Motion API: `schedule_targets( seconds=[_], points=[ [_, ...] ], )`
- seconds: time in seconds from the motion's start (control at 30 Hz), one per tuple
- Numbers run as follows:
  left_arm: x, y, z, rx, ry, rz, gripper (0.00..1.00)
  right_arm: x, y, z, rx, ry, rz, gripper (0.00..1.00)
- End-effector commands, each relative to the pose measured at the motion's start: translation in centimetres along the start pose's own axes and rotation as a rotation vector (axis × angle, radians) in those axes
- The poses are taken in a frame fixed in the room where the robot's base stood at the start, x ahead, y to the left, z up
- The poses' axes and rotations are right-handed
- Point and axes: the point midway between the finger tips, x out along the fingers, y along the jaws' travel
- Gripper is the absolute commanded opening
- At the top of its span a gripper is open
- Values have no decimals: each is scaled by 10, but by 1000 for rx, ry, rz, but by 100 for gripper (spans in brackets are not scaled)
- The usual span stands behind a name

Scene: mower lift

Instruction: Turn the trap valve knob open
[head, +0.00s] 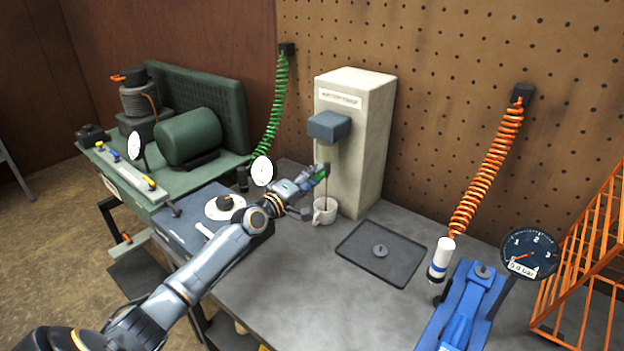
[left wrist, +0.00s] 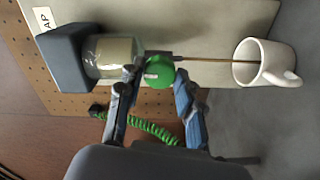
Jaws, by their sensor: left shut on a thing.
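The trap valve knob is a round green knob (left wrist: 160,70) with a pale mark, below a clear bowl (left wrist: 112,56) on the grey-blue block (left wrist: 62,53) in the left wrist view. My left gripper (left wrist: 155,82) has its fingertips on either side of the knob, shut on it. In the head view my left gripper (head: 316,180) reaches to the front of the cream column (head: 359,140), largely covering the knob. A thin brown tube (left wrist: 207,60) runs from the knob area into a white mug (left wrist: 264,64). My right gripper is not in view.
The mug (head: 325,212) stands on the grey bench just under my gripper. A dark tray (head: 360,262) lies to its right. A green coiled hose (head: 275,110) hangs at left, an orange one (head: 485,170) at right. A blue jack (head: 465,305) and gauge (head: 529,253) stand front right.

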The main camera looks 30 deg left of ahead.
Motion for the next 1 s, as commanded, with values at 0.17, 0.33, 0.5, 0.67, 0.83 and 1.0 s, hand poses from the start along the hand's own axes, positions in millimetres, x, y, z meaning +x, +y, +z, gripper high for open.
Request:
schedule_targets(
  seconds=[0.17, 0.33, 0.5, 0.67, 0.83, 1.0],
  points=[
    [0, -1, 0, -60, 0, -1, 4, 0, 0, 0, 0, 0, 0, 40],
    [0, -1, 0, -86, 0, -2, 4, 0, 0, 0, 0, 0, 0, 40],
    [0, -1, 0, -93, 0, -2, 4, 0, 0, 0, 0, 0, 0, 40],
    [0, -1, 0, -92, 0, -2, 4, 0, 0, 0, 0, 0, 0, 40],
    [0, -1, 0, -92, 0, -2, 52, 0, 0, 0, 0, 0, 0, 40],
    [0, -1, 0, -91, 0, -1, 58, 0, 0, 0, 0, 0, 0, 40]
  ],
)
